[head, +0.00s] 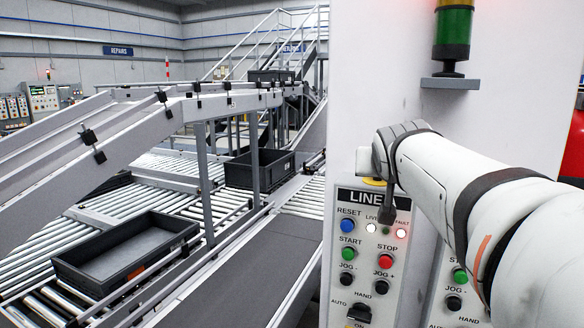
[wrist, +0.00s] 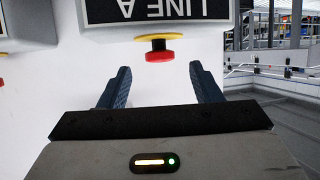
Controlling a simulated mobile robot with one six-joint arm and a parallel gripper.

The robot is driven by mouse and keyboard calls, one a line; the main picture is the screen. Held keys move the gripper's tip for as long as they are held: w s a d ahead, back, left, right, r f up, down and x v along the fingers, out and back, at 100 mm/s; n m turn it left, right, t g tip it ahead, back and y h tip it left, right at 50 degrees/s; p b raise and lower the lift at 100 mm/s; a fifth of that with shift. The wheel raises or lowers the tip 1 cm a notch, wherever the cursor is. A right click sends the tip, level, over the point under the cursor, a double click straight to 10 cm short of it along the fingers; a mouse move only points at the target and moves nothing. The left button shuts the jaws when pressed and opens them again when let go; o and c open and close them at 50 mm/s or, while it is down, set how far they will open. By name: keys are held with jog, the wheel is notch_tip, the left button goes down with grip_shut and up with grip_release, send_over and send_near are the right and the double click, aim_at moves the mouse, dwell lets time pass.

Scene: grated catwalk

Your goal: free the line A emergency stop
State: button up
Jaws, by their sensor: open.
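The line A emergency stop (wrist: 159,51) is a red mushroom button on a yellow collar, fixed to the edge of the LINE A panel (wrist: 160,10). The wrist view shows the panel upside down. My gripper (wrist: 160,69) is open, its two dark fingers on either side of the button's line, with the red head just beyond the gap between the tips. I cannot tell if they touch. In the head view the LINE A panel (head: 345,270) carries lamps and buttons; my arm hides part of it, and only a bit of yellow collar (head: 374,182) shows on top.
A second panel (head: 440,305) stands right of the first, partly behind my arm. In the wrist view another red button (wrist: 2,82) shows at the left edge. A stack light (head: 453,35) sits on a bracket above. Roller conveyors with dark totes (head: 125,255) fill the left.

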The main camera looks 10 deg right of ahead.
jog(key=p+x, duration=0.2)
jog(key=x, duration=0.5)
jog(key=shift+w+d, duration=0.2)
jog(key=shift+w, duration=0.15)
jog(key=shift+c, duration=0.2)
